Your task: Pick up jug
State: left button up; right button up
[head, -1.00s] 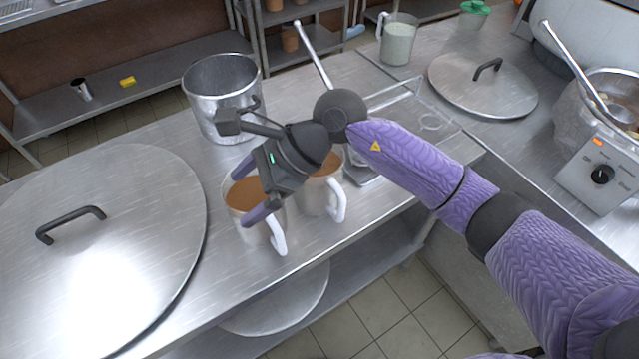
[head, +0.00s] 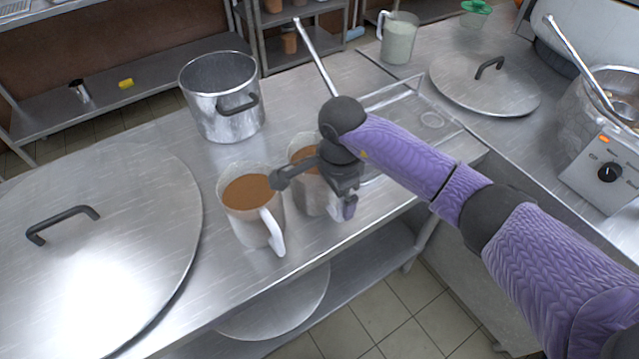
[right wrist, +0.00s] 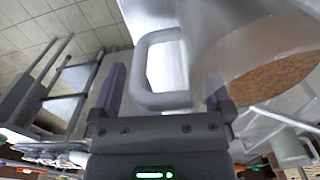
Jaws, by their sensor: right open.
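Two pale jugs with brown contents stand upright side by side on the steel counter. The left jug (head: 238,218) shows its white handle towards the front. The right jug (head: 308,193) is partly hidden by my right gripper (head: 318,196), which is open at its front right side. In the right wrist view, a pale jug handle (right wrist: 158,98) lies between the spread purple fingers, with no grip on it. The jug's body (right wrist: 213,28) and brown contents are at the right there. A third jug (head: 397,45) with whitish contents stands at the back right. My left gripper is out of view.
A steel stockpot (head: 222,112) stands behind the jugs. A large lid (head: 110,265) covers the counter's left part, and a smaller lid (head: 485,88) lies at the right. A long-handled tool (head: 318,55) rises behind my gripper. The counter's front edge is close to the jugs.

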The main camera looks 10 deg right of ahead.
grip_shut()
jog(key=shift+r, duration=0.15)
dwell(0.4)
